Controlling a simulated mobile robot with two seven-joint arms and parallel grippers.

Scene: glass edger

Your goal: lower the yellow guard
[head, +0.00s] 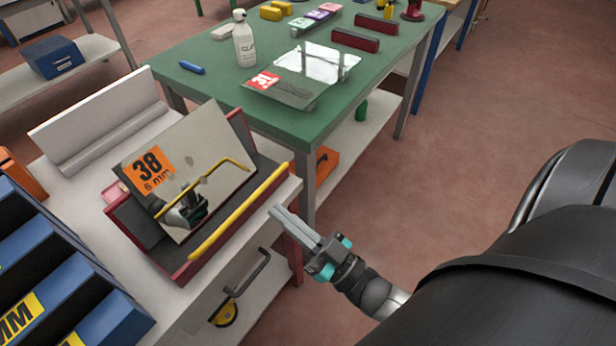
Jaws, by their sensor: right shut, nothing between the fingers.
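The yellow guard (238,212) looks like a long yellow bar along the front edge of a red-framed grey holder (130,225). A glass pane (212,150) with an orange "38 6 mm" label leans in the holder. A bent yellow rod and a dark gripper-like shape show on the pane, seemingly as reflections. My right gripper (277,212) is shut and empty, just right of the bar's middle, with its fingertips pointing towards it. It appears apart from the bar, though the depth gap is hard to judge. My left gripper is out of view.
A dark curved handle with a yellow half-disc (226,313) is on the bench front below the bar. Blue bins (60,297) stand at lower left. A green table (215,90) with a bottle (244,45) and glass lies behind. Floor is clear at right.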

